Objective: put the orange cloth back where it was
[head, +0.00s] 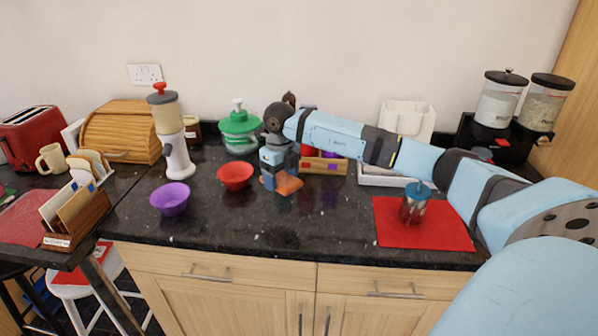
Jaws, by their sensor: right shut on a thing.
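The orange cloth (290,186) is a small piece at the tip of my right gripper (279,182), low over the dark granite counter. My right gripper points down and is shut on the cloth. I cannot tell whether the cloth touches the counter. The gripper and wrist hide part of the cloth and what is behind them. My left gripper is not in view.
A red bowl (235,176) stands just left of the gripper, with a purple bowl (170,198) further left. Behind is a small wooden crate (325,166). The counter's front middle is clear.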

